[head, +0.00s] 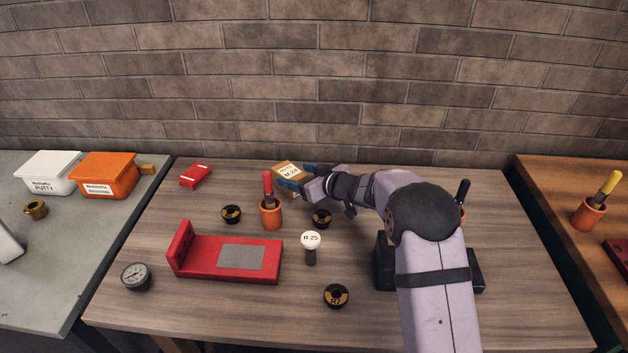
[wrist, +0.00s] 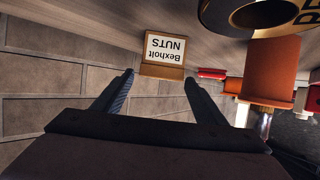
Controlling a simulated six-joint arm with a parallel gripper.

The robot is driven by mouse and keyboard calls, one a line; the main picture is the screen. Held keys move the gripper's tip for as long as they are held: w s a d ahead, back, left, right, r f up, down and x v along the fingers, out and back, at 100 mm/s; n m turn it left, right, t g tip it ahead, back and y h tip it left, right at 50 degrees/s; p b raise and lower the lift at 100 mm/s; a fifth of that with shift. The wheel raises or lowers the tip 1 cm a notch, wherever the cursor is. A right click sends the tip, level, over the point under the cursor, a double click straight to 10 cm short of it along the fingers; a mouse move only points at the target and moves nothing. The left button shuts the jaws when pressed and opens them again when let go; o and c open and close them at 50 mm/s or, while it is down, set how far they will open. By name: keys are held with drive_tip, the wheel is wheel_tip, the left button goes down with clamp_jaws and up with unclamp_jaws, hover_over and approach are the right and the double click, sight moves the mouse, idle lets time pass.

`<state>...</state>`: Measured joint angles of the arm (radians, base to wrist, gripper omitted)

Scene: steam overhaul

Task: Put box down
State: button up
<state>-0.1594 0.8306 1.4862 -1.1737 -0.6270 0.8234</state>
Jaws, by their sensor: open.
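A small cardboard box (head: 287,168) with a white label stands at the back of the wooden bench, near the brick wall. In the wrist view, which is upside down, the box (wrist: 162,70) has a label reading "Bexholt NUTS". My gripper (head: 301,179) is open at the box's right side in the head view. In the wrist view its two fingertips (wrist: 159,79) are spread to either side of the box's near end. I cannot tell whether they touch it. The box appears to rest on the bench, partly hidden by a finger in the head view.
An orange cup (head: 271,216) with a red-handled tool stands left of my gripper. A red fixture (head: 195,257), a gauge (head: 136,277), a white R-25 knob (head: 311,241) and several dark round parts lie nearer.

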drive_tip(key=v, duration=0.7)
drive_tip(key=shift+s+d, duration=0.3)
drive_tip(key=shift+r, duration=0.15)
drive_tip(key=s+d+r+m+h+p, duration=0.3)
drive_tip(key=s+d+r+h+p, duration=0.1)
drive_tip(key=d+r+p, duration=0.3)
drive_tip(key=s+d+r+m+h+p, duration=0.3)
drive_tip(key=d+r+h+p, duration=0.15)
drive_tip(key=d+p, duration=0.4)
drive_tip(key=s+d+r+m+g+p, duration=0.1)
drive_tip(key=s+r+g+p, duration=0.1)
drive_tip(key=s, duration=0.8)
drive_tip(key=s+d+r+m+g+p, duration=0.1)
drive_tip(key=s+r+g+p, duration=0.2)
drive_tip(key=s+p, duration=0.3)
drive_tip(key=s+d+r+m+g+p, duration=0.1)
drive_tip(key=s+r+g+p, duration=0.2)
drive_tip(key=s, duration=1.1)
drive_tip(key=shift+s+d+r+g+h+p, duration=0.25)
drive_tip(key=shift+s+d+g+h+p, duration=0.15)
drive_tip(key=shift+g+p, duration=0.5)
drive_tip(key=shift+w+a, duration=0.1)
idle(1.3)
